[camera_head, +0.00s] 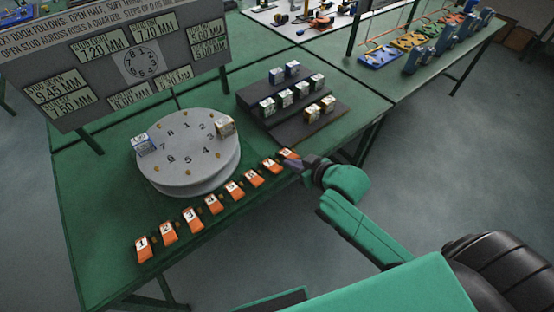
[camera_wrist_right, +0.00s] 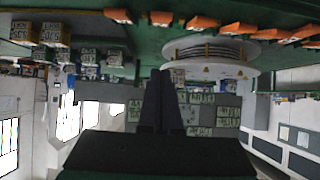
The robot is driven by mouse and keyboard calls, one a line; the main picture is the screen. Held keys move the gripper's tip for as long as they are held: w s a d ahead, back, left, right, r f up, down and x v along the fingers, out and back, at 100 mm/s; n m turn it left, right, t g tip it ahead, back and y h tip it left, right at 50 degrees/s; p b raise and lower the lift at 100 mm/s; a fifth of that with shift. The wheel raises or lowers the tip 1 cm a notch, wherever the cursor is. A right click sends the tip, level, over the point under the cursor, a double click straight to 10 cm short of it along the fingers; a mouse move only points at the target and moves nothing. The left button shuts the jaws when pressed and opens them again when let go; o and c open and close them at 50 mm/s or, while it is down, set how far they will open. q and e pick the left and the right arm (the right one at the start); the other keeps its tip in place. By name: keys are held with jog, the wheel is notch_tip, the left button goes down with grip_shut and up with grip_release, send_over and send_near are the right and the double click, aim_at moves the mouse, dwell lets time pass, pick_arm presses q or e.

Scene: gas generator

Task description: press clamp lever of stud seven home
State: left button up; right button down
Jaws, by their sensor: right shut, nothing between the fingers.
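Orange clamp levers with white number tags stand in a row along the front of the green table. The lever of stud seven (camera_head: 271,165) is the second from the right end of the row, with the lever of stud eight (camera_head: 288,154) to its right. My right gripper (camera_head: 301,163) is shut and empty, with its tips close to lever eight and a little right of lever seven. I cannot tell if it touches a lever. In the wrist view the shut fingers (camera_wrist_right: 161,75) point at the upside-down scene, with orange levers at the top. My left gripper is not in view.
A round grey disc (camera_head: 188,170) with numbered studs and two small blocks stands behind the levers. A dark stepped rack (camera_head: 290,118) with several blocks is behind the gripper. A sign board (camera_head: 120,68) stands at the back left. The table edge is close to the levers.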

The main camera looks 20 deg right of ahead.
jog(key=p, duration=0.1)
send_over(277, 169)
jog(key=s, duration=0.1)
notch_tip(277, 169, down, 4)
jog(key=x, duration=0.3)
jog(key=shift+d+f, duration=0.1)
jog(key=f, duration=0.1)
jog(key=s+f, duration=0.1)
jog(key=f+p, duration=0.1)
jog(key=shift+s+d+f, duration=0.2)
jog(key=shift+d, duration=0.15)
jog(key=shift+s+f, duration=0.1)
jog(key=shift+f, duration=0.05)
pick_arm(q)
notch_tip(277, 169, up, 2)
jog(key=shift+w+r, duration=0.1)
